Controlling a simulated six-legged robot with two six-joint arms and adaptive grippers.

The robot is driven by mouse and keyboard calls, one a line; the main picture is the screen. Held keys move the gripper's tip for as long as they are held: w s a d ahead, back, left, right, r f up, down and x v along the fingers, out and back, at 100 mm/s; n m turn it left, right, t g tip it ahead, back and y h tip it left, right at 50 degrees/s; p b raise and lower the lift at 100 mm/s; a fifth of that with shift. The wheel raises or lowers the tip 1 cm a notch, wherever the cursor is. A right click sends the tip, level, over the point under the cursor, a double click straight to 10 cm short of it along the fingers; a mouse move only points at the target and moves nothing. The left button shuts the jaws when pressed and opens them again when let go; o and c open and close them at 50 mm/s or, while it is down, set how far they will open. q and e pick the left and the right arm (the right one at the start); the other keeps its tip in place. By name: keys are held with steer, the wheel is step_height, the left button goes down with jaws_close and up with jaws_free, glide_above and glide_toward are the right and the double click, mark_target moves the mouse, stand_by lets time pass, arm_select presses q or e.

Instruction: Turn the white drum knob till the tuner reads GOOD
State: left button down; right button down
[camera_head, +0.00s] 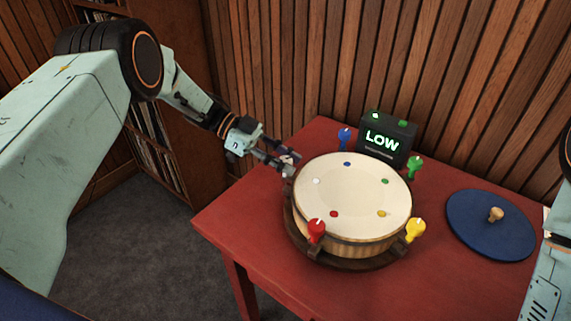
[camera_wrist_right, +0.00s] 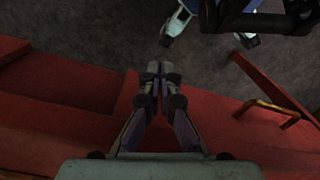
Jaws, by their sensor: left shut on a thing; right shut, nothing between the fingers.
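The drum (camera_head: 345,200) has a pale skin with colored dots and stands on the red table (camera_head: 255,215). My left gripper (camera_head: 285,163) is at the drum's left rim, near the white dot (camera_head: 316,181). It is shut on the white knob (camera_head: 287,173), which its fingers mostly hide. The black tuner (camera_head: 387,139) behind the drum reads LOW in green letters. My right gripper (camera_wrist_right: 160,72) is shut and empty in the right wrist view, apart from the drum.
Blue (camera_head: 345,138), green (camera_head: 414,167), yellow (camera_head: 415,230) and red (camera_head: 316,231) knobs stand around the drum. A blue disc (camera_head: 490,225) with a wooden peg lies at the right. A slatted wall (camera_head: 300,70) rises behind the table. The table's front left is clear.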

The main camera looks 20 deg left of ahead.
arm_select(q)
steer(key=shift+s+f, duration=0.1)
steer(key=shift+f, duration=0.05)
steer(key=c, duration=1)
jaws_free()
steer(key=v, duration=1.2)
